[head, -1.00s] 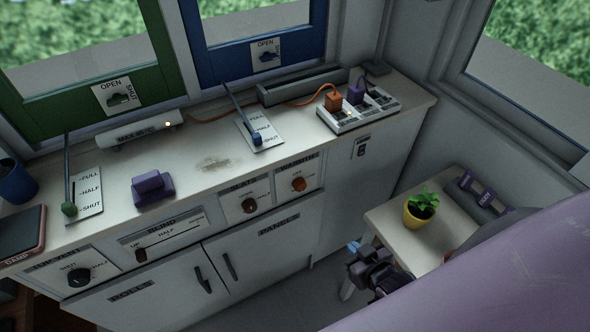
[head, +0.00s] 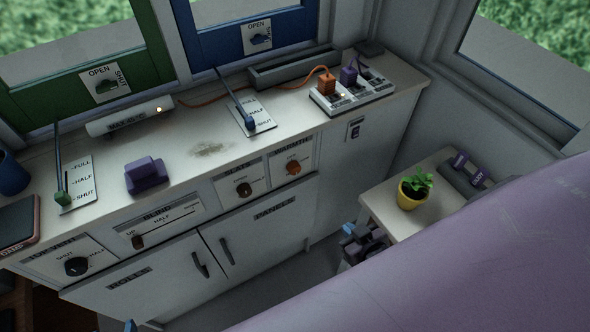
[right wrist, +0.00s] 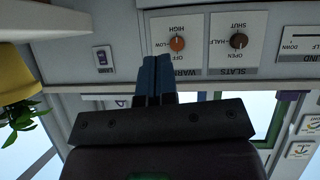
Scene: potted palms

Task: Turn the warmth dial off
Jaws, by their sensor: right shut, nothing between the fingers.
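The warmth dial (head: 293,168) is an orange-brown knob on a white plate at the right end of the cabinet's upper front. The right wrist view shows it upside down (right wrist: 177,44), with LOW and HIGH legible. A pale mark on the knob looks roughly vertical, but I cannot tell which setting it marks. My right gripper (head: 349,230) is in front of the cabinet, low and right of the dial. Its blue fingertips (right wrist: 157,60) are together and empty, appearing just below-left of the knob. A small blue piece at the head view's bottom edge may be my left gripper (head: 130,325).
The slats dial (head: 243,189) is beside the warmth dial. A wall switch (head: 355,130) is on the cabinet to the right. A side table (head: 384,208) bears a yellow potted plant (head: 412,190). My pale purple arm covers the lower right.

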